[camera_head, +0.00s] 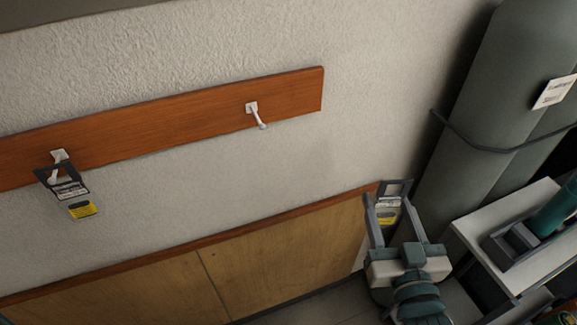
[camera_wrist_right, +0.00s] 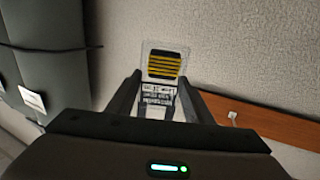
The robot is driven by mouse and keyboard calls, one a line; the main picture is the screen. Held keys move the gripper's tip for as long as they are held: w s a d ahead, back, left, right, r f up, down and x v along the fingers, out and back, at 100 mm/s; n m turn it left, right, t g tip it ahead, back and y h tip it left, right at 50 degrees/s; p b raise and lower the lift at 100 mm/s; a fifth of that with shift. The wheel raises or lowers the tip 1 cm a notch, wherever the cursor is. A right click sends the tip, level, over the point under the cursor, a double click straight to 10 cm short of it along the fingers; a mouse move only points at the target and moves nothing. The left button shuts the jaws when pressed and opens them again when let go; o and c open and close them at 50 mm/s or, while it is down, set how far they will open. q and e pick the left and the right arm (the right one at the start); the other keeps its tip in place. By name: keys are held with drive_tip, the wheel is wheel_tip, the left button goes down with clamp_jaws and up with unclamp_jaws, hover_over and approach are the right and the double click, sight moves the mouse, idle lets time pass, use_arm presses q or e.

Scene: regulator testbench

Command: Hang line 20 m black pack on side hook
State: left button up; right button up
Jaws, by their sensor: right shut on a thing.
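My right gripper (camera_head: 388,208) is shut on a small pack (camera_head: 393,188) with a dark frame-like hanger top and a yellow label, in front of the wall at lower right. In the right wrist view the pack (camera_wrist_right: 164,63) stands out between the fingers, showing a clear part with yellow and black stripes and a printed label. A bare white hook (camera_head: 258,115) is on the right part of the wooden rail; it also shows in the right wrist view (camera_wrist_right: 232,117). The left hook (camera_head: 59,158) carries a similar hanging pack (camera_head: 70,190). My left gripper is out of view.
The wooden rail (camera_head: 190,115) runs along the textured wall above a wood-panelled lower wall (camera_head: 280,258). Tall grey cylinders (camera_head: 490,100) with a strap stand at right. A white-topped surface (camera_head: 490,225) with teal items is at lower right. The wall between gripper and rail is clear.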

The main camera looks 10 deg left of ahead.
drive_tip(key=s+a+r+n+g+y+p, duration=0.2)
drive_tip(key=a+r+n+y, duration=0.1)
drive_tip(key=a, duration=0.7)
drive_tip(key=s+a+r+n+g+y+p, duration=0.2)
drive_tip(key=a+r+y, duration=0.3)
drive_tip(key=a, duration=0.4)
drive_tip(key=shift+s+a+r+n+g+y+p, duration=0.4)
drive_tip(key=shift+n+g+y+p, duration=0.1)
drive_tip(key=shift+n+g+p, duration=0.25)
drive_tip(key=shift+w, duration=0.2)
drive_tip(key=w+a+f+b, duration=0.1)
drive_tip(key=w+a+b, duration=0.2)
drive_tip(key=w+a, duration=0.2)
drive_tip(key=w, duration=0.3)
drive_tip(key=shift+a, duration=0.2)
drive_tip(key=shift+f, duration=0.15)
